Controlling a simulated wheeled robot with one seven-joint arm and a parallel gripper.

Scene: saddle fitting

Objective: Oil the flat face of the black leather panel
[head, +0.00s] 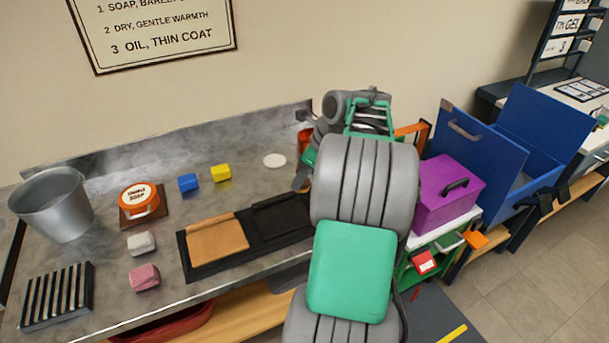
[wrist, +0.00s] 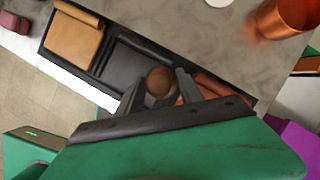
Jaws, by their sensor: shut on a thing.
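The black leather panel (head: 278,214) lies flat in a dark tray (head: 187,262), to the right of a tan panel (head: 217,240). In the wrist view the black panel (wrist: 137,62) shows just left of and beyond my fingers. My gripper (wrist: 158,88) is shut on a round brown knob-like thing (wrist: 160,78), held over the right part of the tray. Its lower end is hidden, so I cannot tell whether it touches anything. A reddish-brown panel (wrist: 212,86) shows right of my fingers. In the head view my arm hides most of the gripper.
A copper pot (wrist: 283,20) stands behind the tray's right side. Soap tin (head: 138,198), blue block (head: 188,182), yellow block (head: 221,173), white disc (head: 274,160), grey bucket (head: 55,203) and ribbed rack (head: 57,296) share the bench. A purple box (head: 445,195) stands right of my arm.

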